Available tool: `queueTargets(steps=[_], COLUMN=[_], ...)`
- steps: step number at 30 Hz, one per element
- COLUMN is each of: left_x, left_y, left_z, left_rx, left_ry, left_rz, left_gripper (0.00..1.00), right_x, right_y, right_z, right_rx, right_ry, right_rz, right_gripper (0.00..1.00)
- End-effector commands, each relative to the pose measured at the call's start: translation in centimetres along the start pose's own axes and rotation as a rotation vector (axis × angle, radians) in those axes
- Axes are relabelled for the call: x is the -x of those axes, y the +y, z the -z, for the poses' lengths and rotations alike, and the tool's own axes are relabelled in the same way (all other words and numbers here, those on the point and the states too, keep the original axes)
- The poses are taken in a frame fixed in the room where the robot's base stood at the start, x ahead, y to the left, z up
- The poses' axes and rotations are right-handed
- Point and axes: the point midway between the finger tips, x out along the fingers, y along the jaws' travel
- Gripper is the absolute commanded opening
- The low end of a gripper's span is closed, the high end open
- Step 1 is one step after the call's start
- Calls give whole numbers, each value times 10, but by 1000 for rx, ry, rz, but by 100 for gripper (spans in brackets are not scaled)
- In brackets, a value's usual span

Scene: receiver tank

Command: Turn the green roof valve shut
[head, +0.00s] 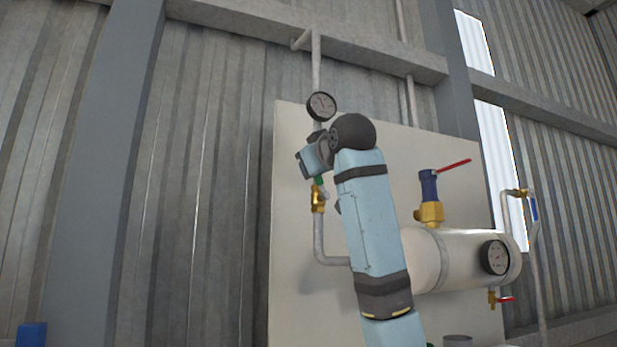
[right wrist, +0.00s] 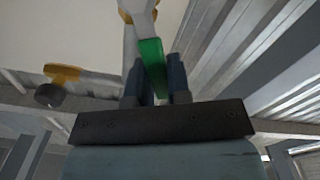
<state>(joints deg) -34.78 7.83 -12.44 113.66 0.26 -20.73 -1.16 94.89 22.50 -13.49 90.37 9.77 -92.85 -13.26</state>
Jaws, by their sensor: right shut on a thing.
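The green valve handle (right wrist: 152,64) sits between the two dark fingers of my right gripper (right wrist: 155,80) in the right wrist view, and the gripper is shut on it. In the head view my right arm reaches up to the valve, and the gripper (head: 315,160) hides most of the handle. A small green piece of the handle (head: 319,181) shows just below the gripper. The brass valve body (head: 318,200) is under it on a vertical grey pipe. The handle's exact angle to the pipe is hard to tell. My left gripper is not in view.
A round gauge (head: 321,105) is just above the gripper. To the right are the white tank (head: 460,258), a blue and brass valve (head: 429,195) with a red lever, and a tank gauge (head: 495,257). A pale panel (head: 290,270) stands behind. Space to the left is clear.

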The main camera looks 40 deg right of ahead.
Motion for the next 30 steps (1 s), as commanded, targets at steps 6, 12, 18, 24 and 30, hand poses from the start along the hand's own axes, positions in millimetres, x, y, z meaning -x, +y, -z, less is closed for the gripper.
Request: queueTargets(steps=[6,12,18,24,30], left_x=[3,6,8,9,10], left_y=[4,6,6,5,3], left_z=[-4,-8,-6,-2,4], left_rx=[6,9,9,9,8], left_ry=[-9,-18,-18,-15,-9], left_rz=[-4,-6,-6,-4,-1], left_gripper=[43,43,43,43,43], right_x=[2,2,2,2,2], right_y=[-13,-25,-36,-45,-52], right_z=[-2,-5,-11,-19,-27], right_rx=[208,398,588,773,932], right_ry=[-2,-3,-4,-3,-3], right_rz=[1,1,0,0,0], right_gripper=[0,0,0,0,0])
